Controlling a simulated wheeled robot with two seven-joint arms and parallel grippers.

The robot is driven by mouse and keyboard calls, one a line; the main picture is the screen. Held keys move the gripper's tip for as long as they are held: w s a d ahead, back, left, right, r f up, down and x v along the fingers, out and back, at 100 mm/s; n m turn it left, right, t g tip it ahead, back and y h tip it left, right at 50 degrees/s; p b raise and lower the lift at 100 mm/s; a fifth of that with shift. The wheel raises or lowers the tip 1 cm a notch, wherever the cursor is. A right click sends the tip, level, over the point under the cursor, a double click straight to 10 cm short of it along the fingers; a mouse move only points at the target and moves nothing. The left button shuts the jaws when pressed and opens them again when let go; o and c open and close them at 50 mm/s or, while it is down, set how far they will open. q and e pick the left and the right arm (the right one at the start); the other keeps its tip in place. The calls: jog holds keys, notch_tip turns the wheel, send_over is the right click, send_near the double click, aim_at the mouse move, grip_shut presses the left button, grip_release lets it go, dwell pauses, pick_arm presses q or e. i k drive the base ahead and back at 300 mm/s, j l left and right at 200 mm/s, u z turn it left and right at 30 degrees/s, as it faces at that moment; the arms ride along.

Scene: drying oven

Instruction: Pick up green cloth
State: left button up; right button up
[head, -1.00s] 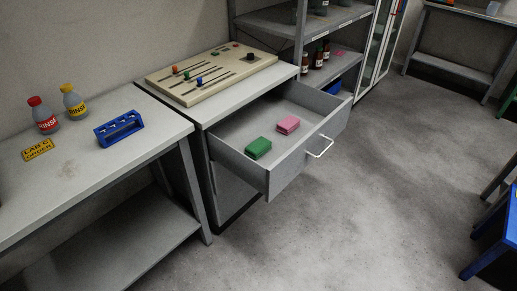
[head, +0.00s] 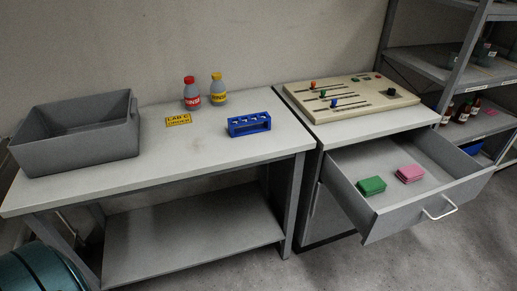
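The green cloth (head: 371,186) is a small folded block lying in the open drawer (head: 400,223), near its left front corner. A pink cloth (head: 409,173) lies just to its right, close beside it. The drawer is pulled out from the cabinet under the control panel and has a pale handle on its front. Neither of my grippers shows in the head view.
A workbench (head: 90,183) at the left holds a grey bin (head: 78,155), two rinse bottles (head: 191,96), a yellow sign (head: 178,120) and a blue rack (head: 249,125). A control panel (head: 350,97) tops the cabinet. Shelving (head: 432,63) stands right. Floor before the drawer is clear.

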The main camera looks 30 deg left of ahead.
aim_at(369, 186)
jog(key=i+l+u, duration=0.35)
jog(key=l, duration=0.2)
jog(key=i+l+u, duration=0.35)
jog(key=l, duration=0.3)
jog(key=i+l+u, duration=0.15)
jog(key=l, duration=0.2)
jog(key=i+l+u, duration=0.15)
jog(key=l, duration=0.2)
jog(key=k, duration=0.05)
